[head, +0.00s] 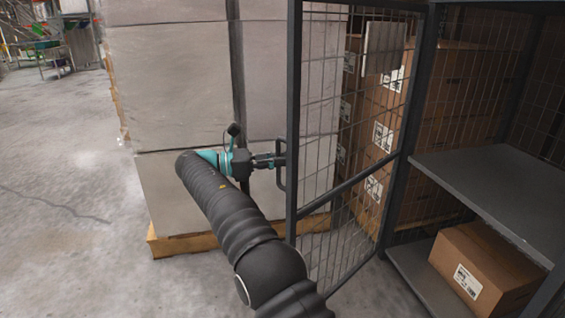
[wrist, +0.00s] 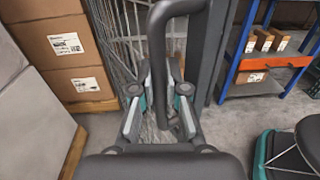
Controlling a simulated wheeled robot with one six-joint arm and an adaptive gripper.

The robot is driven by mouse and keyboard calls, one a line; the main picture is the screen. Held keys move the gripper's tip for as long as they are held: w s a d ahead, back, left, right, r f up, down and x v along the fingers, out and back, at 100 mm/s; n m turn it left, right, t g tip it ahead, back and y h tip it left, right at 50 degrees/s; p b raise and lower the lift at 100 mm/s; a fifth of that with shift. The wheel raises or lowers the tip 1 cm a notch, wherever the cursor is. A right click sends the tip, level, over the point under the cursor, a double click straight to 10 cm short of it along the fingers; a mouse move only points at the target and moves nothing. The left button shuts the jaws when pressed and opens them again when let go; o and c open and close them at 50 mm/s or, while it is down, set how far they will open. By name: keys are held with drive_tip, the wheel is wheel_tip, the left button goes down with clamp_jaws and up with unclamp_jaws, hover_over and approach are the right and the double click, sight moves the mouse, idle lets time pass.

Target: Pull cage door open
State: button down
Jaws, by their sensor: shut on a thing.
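The cage door (head: 342,145) is a dark-framed wire mesh panel. In the head view it stands swung out from the cage, with the cage's inside visible to its right. A dark bar handle (head: 281,164) sits on its free edge; the handle also shows large in the wrist view (wrist: 157,45). My gripper (head: 272,161) reaches the handle from the left, and its fingers are shut on it. In the wrist view my gripper (wrist: 160,92) has a finger on each side of the handle bar. The exact contact is partly hidden.
A wrapped pallet load (head: 180,75) stands close behind my gripper. Inside the cage are a grey shelf (head: 480,190) and a cardboard box (head: 485,268). Stacked cartons (head: 440,90) stand behind the mesh. Open concrete floor (head: 60,190) lies to the left.

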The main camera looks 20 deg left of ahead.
drive_tip(key=shift+w+a, duration=0.15)
drive_tip(key=shift+w, duration=0.1)
drive_tip(key=shift+r, duration=0.1)
idle(0.3)
drive_tip(key=c, duration=1.2)
unclamp_jaws()
drive_tip(key=shift+w, duration=0.1)
drive_tip(key=shift+a, duration=0.1)
